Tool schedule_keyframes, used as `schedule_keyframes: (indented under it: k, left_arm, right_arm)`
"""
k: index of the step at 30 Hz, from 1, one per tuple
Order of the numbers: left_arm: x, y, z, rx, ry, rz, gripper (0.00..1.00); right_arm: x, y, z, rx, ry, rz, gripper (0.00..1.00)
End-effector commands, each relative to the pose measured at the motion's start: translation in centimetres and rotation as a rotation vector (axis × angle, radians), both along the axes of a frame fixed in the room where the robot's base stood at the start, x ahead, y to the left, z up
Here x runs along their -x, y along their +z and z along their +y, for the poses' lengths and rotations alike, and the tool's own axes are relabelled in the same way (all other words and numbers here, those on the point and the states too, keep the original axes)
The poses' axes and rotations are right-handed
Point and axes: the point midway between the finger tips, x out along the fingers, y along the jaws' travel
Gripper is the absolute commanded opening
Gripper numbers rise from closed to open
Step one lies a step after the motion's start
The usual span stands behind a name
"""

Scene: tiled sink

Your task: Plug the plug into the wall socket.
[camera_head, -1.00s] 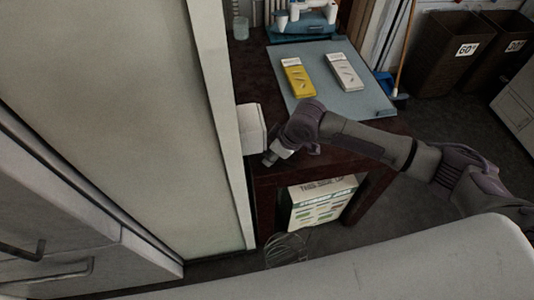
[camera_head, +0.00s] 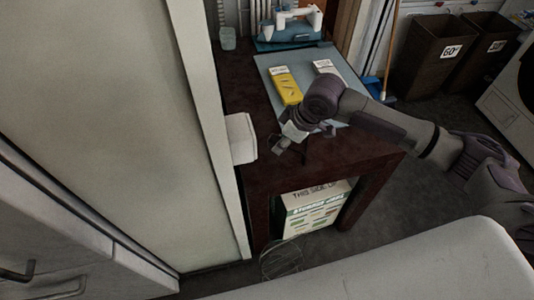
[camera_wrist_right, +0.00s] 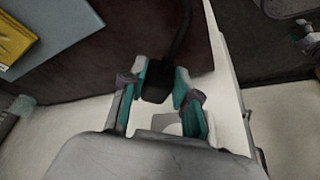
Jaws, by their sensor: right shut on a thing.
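A black plug (camera_wrist_right: 157,84) with a dark cord sits between the teal-padded fingers of my right gripper (camera_wrist_right: 160,90) in the right wrist view. The gripper is shut on it. The plug is too small to make out there. My left gripper is out of view.
A dark wooden desk (camera_head: 237,82) holds a blue mat (camera_head: 268,66), a yellow packet (camera_head: 287,88) and a white packet, partly behind my right arm. A sewing machine (camera_head: 290,22) stands behind. A tall pale panel (camera_head: 120,130) bounds the left. A carton (camera_head: 312,212) sits below.

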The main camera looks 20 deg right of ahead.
Motion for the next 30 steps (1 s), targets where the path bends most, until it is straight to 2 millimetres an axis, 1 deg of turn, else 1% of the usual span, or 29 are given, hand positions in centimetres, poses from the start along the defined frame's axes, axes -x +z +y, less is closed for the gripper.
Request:
schedule_keyframes:
  k: [1, 6, 9, 12, 18, 30]
  left_arm:
    - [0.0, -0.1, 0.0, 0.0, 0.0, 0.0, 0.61]
    - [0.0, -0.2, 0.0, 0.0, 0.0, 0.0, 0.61]
    - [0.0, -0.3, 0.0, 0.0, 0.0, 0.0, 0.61]
    - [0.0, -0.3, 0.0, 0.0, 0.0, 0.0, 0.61]
    - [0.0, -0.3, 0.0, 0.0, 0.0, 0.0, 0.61]
    - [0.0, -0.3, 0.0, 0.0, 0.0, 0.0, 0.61]
  right_arm:
    - [-0.2, 0.6, -1.1, 0.003, -0.003, -0.002, 0.0]
    - [-0.4, 2.3, -3.9, 0.001, -0.002, -0.001, 0.0]
    - [-0.6, 3.0, -5.0, 0.001, -0.002, -0.001, 0.0]
    - [-0.6, 3.4, -5.8, 0.001, 0.0, 0.001, 0.0]
    - [-0.7, 3.9, -6.4, 0.0, 0.001, 0.0, 0.0]
    - [-0.6, 3.9, -6.3, -0.001, -0.004, -0.001, 0.0]
